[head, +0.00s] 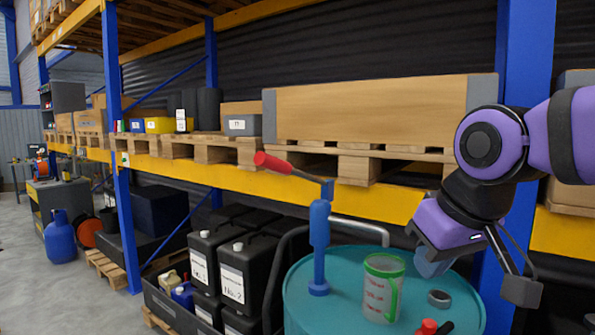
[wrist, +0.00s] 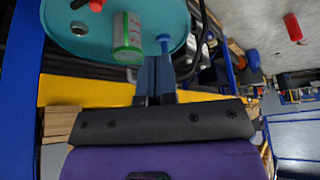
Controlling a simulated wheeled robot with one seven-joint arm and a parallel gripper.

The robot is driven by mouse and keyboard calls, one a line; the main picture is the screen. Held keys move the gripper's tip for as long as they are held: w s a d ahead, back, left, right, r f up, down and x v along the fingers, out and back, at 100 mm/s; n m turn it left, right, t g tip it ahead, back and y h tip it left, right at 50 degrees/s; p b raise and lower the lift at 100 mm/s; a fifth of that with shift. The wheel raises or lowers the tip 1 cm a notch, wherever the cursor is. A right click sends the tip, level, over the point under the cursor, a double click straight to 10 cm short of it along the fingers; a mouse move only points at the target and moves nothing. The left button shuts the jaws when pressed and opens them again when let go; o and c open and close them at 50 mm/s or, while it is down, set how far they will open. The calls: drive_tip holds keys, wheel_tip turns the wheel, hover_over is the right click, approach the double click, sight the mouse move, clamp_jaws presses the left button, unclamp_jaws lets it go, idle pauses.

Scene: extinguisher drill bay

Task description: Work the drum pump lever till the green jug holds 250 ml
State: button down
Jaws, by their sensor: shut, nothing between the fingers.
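The drum pump (head: 319,240) stands upright on the teal drum (head: 300,290). Its lever (head: 287,170) slants up to the left and ends in a red grip. The clear jug with a green rim and red markings (head: 382,288) stands on the drum top, right of the pump; its liquid level cannot be read. My gripper (head: 432,268) is shut and empty, right of the jug and apart from the lever. In the wrist view my fingers (wrist: 154,62) are together, with the jug (wrist: 127,38) just left of them and the blue pump (wrist: 164,44) beyond.
A drum cap (head: 439,298) and a red knob (head: 428,327) are on the drum top. A curved metal rail (head: 360,223) runs behind it. Black canisters (head: 232,275) stand left of the drum. A yellow shelf beam (head: 250,184) and pallets (head: 350,165) are behind; a blue post (head: 525,60) is right.

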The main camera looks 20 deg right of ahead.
drive_tip(key=w+a+r+n+g+y, duration=0.2)
drive_tip(key=w+a+r+n+g, duration=0.1)
drive_tip(key=w+r, duration=1)
drive_tip(key=w+a+r+n+g+y, duration=0.2)
drive_tip(key=w+a+r+n, duration=0.2)
drive_tip(key=w+r, duration=0.9)
drive_tip(key=w, duration=0.5)
drive_tip(key=shift+a+g, duration=0.35)
drive_tip(key=shift+g, duration=0.05)
drive_tip(key=x, duration=1.4)
drive_tip(key=shift+a+r, duration=0.15)
drive_tip(key=shift+a, duration=0.1)
